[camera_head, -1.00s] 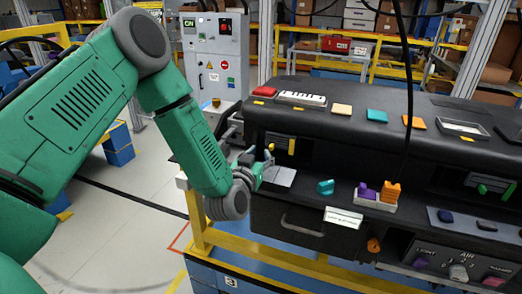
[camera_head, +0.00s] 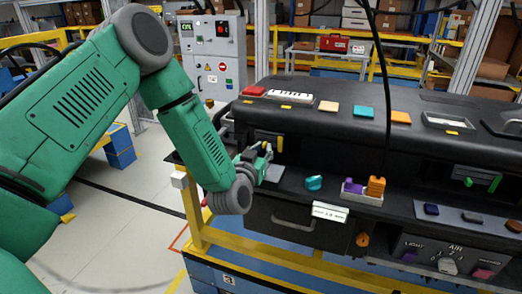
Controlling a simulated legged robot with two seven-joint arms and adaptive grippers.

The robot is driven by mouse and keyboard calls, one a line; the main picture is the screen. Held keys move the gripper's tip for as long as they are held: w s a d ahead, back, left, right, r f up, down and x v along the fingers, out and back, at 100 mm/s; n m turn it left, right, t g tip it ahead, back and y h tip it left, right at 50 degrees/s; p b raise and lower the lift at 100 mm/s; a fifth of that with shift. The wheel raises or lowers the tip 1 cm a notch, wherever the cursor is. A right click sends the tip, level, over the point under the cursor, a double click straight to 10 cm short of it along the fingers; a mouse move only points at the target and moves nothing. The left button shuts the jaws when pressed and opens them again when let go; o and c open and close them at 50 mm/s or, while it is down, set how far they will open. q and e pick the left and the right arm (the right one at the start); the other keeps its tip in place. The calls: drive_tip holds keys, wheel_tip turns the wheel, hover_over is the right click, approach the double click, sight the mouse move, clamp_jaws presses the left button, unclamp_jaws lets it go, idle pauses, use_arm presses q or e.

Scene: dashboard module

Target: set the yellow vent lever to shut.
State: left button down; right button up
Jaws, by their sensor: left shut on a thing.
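The yellow vent lever (camera_head: 280,144) stands upright at the right side of a small dark vent in the left front of the black dashboard module. My left gripper (camera_head: 267,152) is at the vent, its fingers reaching in from the left. It is shut on the yellow vent lever; the exact contact is small and partly hidden by the fingers. My right gripper is not in view.
The black dashboard (camera_head: 330,140) fills the right. On its ledge are a teal piece (camera_head: 314,183) and a tray with purple and orange pieces (camera_head: 376,187). A drawer handle (camera_head: 292,218) sits below. A black cable hangs in front.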

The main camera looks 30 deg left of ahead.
sight(254, 143)
use_arm(q)
drive_tip(key=shift+s+a+f, duration=0.2)
drive_tip(key=shift+a, duration=0.35)
drive_tip(key=shift+s+a, duration=0.1)
drive_tip(key=shift+a, duration=0.3)
drive_tip(key=c, duration=1.6)
unclamp_jaws()
drive_tip(key=shift+s+a+f, duration=0.1)
drive_tip(key=shift+a, duration=0.35)
drive_tip(key=shift+s+a+f, duration=0.1)
drive_tip(key=shift+a, duration=0.3)
drive_tip(key=shift+w+a+f, duration=0.1)
drive_tip(key=shift+w+a, duration=0.05)
drive_tip(key=shift+a, duration=0.05)
drive_tip(key=shift+d+r, duration=0.2)
drive_tip(key=shift+d, duration=0.35)
drive_tip(key=shift+d+r, duration=0.15)
drive_tip(key=shift+d, duration=0.55)
drive_tip(key=v, duration=1.1)
drive_tip(key=shift+s+d, duration=0.3)
drive_tip(key=shift+s, duration=0.05)
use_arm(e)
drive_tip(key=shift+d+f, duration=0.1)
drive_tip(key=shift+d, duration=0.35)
